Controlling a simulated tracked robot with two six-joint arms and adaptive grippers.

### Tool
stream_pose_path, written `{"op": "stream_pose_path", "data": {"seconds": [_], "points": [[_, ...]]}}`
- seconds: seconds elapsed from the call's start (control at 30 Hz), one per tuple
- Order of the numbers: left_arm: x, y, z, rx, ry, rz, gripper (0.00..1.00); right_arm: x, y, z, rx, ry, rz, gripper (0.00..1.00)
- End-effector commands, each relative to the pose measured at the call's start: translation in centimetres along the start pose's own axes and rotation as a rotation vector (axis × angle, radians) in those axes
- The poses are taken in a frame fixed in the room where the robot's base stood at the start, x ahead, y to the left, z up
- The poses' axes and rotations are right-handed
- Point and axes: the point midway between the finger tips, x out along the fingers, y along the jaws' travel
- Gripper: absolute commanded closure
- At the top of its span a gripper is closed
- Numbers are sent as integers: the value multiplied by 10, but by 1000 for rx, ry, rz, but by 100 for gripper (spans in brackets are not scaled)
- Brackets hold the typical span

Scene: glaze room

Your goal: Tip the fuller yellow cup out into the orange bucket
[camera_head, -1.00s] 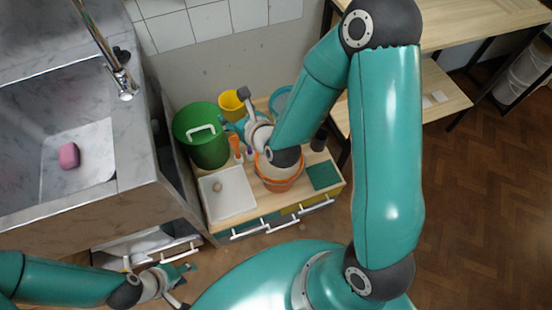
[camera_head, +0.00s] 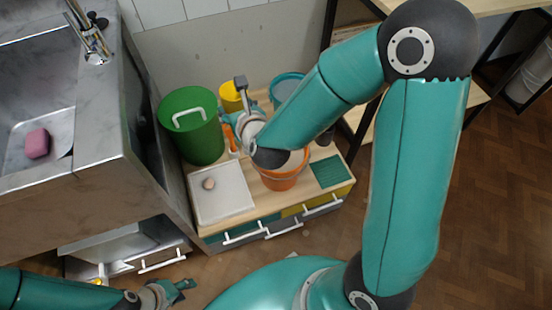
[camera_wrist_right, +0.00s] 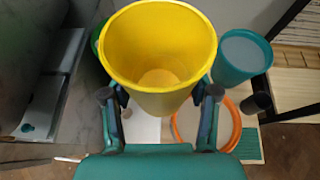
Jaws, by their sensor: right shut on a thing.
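A yellow cup (camera_head: 230,96) shows behind my right gripper (camera_head: 239,117) in the head view, at the back of the wooden top. In the right wrist view the yellow cup (camera_wrist_right: 160,45) is large between the two fingers, its mouth facing the camera. My right gripper (camera_wrist_right: 160,105) is shut on it. A paler patch shows at its bottom; I cannot tell how full it is. No second yellow cup is visible. The orange bucket (camera_head: 283,178) stands to the front right, partly hidden by my right arm. My left gripper (camera_head: 183,287) is low at the left; its fingers are unclear.
A green bucket (camera_head: 190,140) stands left of the cup, a teal bucket (camera_head: 284,84) right of it. A white tray (camera_head: 225,200) holds a small round object (camera_head: 208,183). An orange upright item (camera_head: 231,140) and a green mat (camera_head: 328,172) share the top. A sink stands left.

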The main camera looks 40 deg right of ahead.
Motion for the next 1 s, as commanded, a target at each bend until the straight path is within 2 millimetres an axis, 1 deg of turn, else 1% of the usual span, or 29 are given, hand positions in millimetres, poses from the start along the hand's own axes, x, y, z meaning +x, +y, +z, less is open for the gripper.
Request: {"op": "stream_pose_path", "data": {"seconds": [0.03,0.47,0.77,1.0], "points": [[21,-8,0,0,0,0,60,7,0,-15,5,-4,-8,79],[106,-38,-1,0,0,0,60,24,-3,-71,47,-4,-95,79],[166,-60,-1,0,0,0,60,34,-3,-115,71,-3,-149,79],[214,-77,-1,0,0,0,60,40,-3,-154,90,-3,-187,79]]}}
